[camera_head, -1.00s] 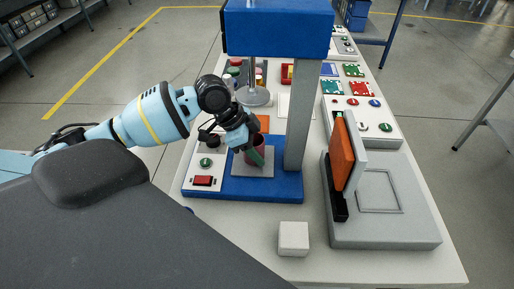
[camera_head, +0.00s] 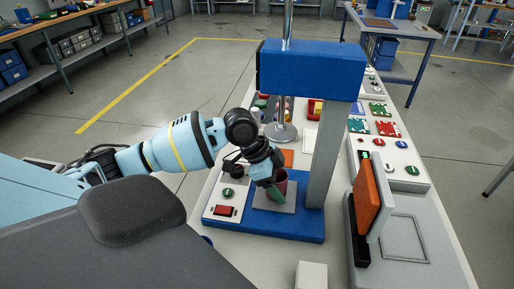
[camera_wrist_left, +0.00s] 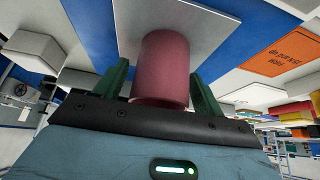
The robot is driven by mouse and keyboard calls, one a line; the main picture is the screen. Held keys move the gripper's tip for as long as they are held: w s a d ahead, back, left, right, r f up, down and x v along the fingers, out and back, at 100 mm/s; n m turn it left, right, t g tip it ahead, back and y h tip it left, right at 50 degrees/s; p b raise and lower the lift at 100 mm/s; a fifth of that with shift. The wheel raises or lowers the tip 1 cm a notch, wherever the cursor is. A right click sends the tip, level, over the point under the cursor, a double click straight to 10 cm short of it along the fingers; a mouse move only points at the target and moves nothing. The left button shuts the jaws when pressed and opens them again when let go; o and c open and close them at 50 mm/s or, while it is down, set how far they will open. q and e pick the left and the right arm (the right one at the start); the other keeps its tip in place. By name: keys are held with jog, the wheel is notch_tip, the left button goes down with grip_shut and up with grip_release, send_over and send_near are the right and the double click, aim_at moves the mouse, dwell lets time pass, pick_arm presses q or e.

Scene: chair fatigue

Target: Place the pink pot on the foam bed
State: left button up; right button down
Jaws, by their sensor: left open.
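The pink pot (camera_head: 283,178) stands upright on a grey plate (camera_head: 286,207) on the blue base of a press. My left gripper (camera_head: 276,189) is down at the pot. In the left wrist view, the pot (camera_wrist_left: 165,65) sits between the two green fingers, which are open with gaps beside it. An orange sheet (camera_head: 287,158) lies behind the pot; its lettering shows in the wrist view (camera_wrist_left: 283,50). An orange pad (camera_head: 366,207) stands upright on a grey case at the right. I cannot tell which orange piece is the foam bed. My right gripper is not in view.
The press's grey column (camera_head: 325,150) and blue head (camera_head: 312,70) stand close to my left gripper. A white panel with a red button (camera_head: 225,211) lies left of the base. A white block (camera_head: 312,275) sits at the front.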

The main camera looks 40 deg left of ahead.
pick_arm(q)
jog(key=v, duration=0.5)
jog(key=s+a, duration=0.1)
jog(key=a, duration=0.1)
jog(key=s+a, duration=0.2)
jog(key=a, duration=0.1)
jog(key=s+a, duration=0.2)
jog(key=shift+a+f, duration=0.15)
jog(key=shift+a, duration=0.1)
jog(key=shift+s+a+p, duration=0.2)
jog(key=shift+s+a, duration=0.15)
jog(key=shift+a, duration=0.25)
jog(key=shift+s+a+p, duration=0.15)
jog(key=shift+s+a, duration=0.25)
jog(key=shift+a, duration=0.15)
jog(key=shift+s+a, duration=0.1)
jog(key=shift+a, duration=0.05)
